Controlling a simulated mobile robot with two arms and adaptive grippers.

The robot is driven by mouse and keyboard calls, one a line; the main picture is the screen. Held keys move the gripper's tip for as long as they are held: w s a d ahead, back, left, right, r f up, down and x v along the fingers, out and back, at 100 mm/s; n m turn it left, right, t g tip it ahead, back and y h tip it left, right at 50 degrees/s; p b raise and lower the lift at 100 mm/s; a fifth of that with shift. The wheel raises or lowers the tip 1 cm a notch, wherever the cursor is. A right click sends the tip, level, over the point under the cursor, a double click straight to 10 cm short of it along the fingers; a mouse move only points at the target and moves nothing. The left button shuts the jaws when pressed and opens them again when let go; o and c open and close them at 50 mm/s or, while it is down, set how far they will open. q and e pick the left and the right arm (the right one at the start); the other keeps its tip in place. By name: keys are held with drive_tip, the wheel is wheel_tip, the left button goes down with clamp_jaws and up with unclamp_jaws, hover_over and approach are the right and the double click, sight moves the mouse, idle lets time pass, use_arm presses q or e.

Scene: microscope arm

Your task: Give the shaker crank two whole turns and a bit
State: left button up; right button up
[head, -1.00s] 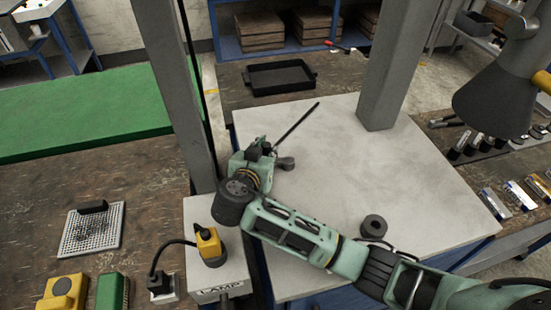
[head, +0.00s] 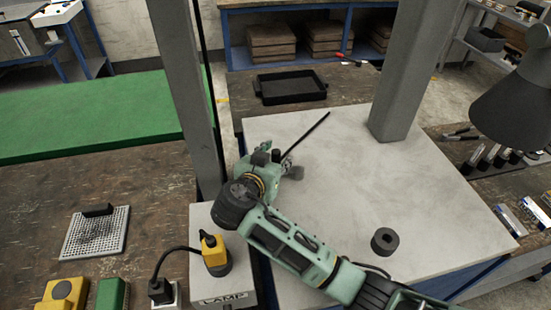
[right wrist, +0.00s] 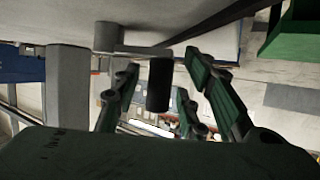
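The shaker crank shows in the right wrist view as a grey hub and bar (right wrist: 112,38) with a dark cylindrical handle (right wrist: 159,84). My right gripper (right wrist: 163,72) is open. Its two fingers stand on either side of the handle, with a visible gap on each side. In the head view my right gripper (head: 270,158) is at the left part of a pale tabletop (head: 345,185). A small grey part (head: 296,173), seemingly of the crank, shows just right of it; the handle is hidden there. My left gripper is not in view.
A thin dark rod (head: 308,133) extends up and right from beside the gripper. A grey post (head: 398,85) and a lamp box (head: 225,280) stand nearby. A black tray (head: 291,86) lies behind.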

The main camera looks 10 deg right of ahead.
drive_tip(key=shift+r, duration=0.15)
wheel_tip(320, 180, up, 10)
drive_tip(key=shift+f, duration=0.15)
idle(0.3)
